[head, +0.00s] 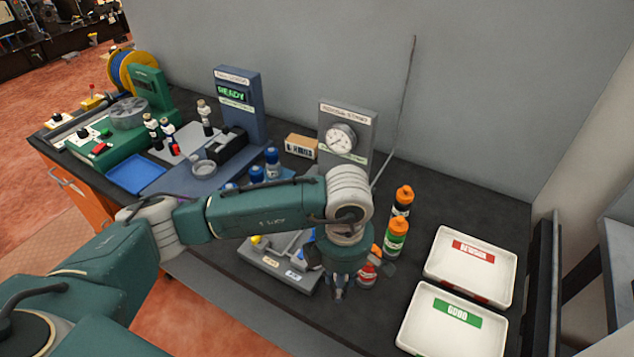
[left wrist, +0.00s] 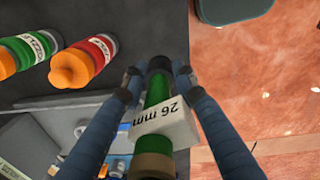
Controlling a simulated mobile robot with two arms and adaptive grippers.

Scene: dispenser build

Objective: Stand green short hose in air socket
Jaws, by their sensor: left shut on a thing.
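My left gripper (head: 338,292) hangs beside the grey fixture block, near the table's front edge. In the left wrist view my left gripper (left wrist: 158,82) is shut on a green hose (left wrist: 157,92). The hose has a dark end, a brownish end and a white "26 mm" tag (left wrist: 165,124). In the head view the hose cannot be made out. The grey fixture block (head: 268,264) carries small labels, and my arm partly covers it. I cannot tell which part of it is the air socket. My right gripper is not in view.
Bottles with orange caps (head: 396,237) stand just right of the gripper; a red one (left wrist: 96,56) shows in the left wrist view. Two white trays, REWORK (head: 440,268) and GOOD (head: 413,330), lie to the right. A gauge stand (head: 348,118) stands behind.

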